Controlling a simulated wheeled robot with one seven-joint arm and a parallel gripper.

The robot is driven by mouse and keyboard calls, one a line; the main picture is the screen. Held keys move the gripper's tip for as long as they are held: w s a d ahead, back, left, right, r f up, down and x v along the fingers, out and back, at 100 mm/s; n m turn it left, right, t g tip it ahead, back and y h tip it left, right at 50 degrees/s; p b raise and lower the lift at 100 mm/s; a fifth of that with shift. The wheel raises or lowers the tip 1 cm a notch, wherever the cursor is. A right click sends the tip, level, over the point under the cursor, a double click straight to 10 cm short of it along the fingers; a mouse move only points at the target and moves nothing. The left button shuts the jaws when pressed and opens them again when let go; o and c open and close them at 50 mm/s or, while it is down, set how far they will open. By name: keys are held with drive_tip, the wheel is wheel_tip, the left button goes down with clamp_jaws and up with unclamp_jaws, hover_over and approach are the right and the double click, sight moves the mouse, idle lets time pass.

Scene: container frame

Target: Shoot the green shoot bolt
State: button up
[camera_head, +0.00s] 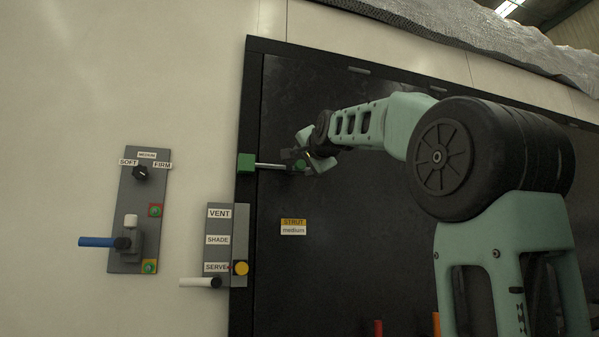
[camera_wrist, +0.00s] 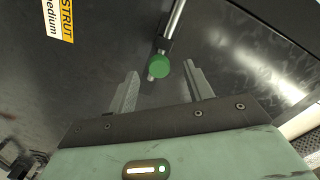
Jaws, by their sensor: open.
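The green shoot bolt is a thin metal rod (camera_head: 271,165) lying level across the dark panel, with a round green knob (camera_head: 299,165) at its right end. At its left end the rod meets a green block (camera_head: 246,164) on the panel's frame. My gripper (camera_head: 309,161) is at the knob, coming from the right. In the wrist view the green knob (camera_wrist: 159,69) shows between the tips of my two spread fingers, with a visible gap on each side. The fingers are not closed on it. A dark bracket holds the rod (camera_wrist: 175,18) near the knob.
A yellow and white STRUT medium label (camera_head: 293,227) is below the bolt. To the left are a VENT, SHADE, SERVE plate (camera_head: 218,240) with a white handle (camera_head: 200,282), and a grey panel (camera_head: 140,205) with a blue handle (camera_head: 98,242). Red and orange handles show at the bottom.

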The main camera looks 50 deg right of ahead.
drive_tip(key=b+v, duration=0.5)
drive_tip(key=v, duration=0.7)
drive_tip(key=shift+a+b, duration=0.15)
drive_tip(key=shift+b, duration=0.15)
drive_tip(key=shift+s, duration=0.1)
